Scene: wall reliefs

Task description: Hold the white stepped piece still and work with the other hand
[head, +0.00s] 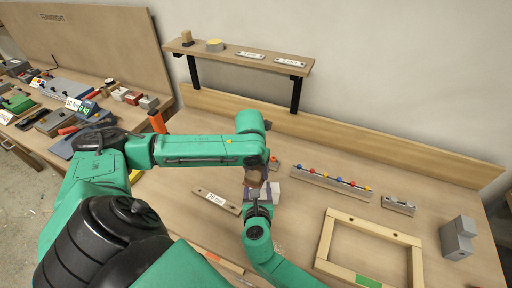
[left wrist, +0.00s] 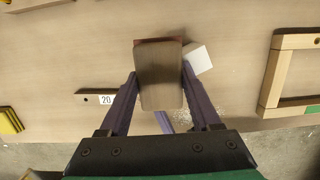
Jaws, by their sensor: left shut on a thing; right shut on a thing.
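The white stepped piece (head: 272,190) is on the bench in the middle of the head view, partly hidden by the grippers and a brown block. In the left wrist view a white corner of it (left wrist: 199,60) shows beside the block. My left gripper (left wrist: 160,82) is shut on the brown block (left wrist: 161,90), which has a reddish lower face. The block (head: 254,178) is over or against the white piece; I cannot tell if they touch. My right gripper (head: 258,203) reaches from the front and is shut at the white piece; its grip is mostly hidden.
A labelled wooden strip (head: 216,200) lies just left. A rail with coloured knobs (head: 330,182), a small grey rail (head: 398,205), a wooden frame (head: 333,216) and a grey stepped block (head: 457,240) stand right. A shelf (head: 240,57) is behind. Pale specks (left wrist: 213,112) lie near the grippers.

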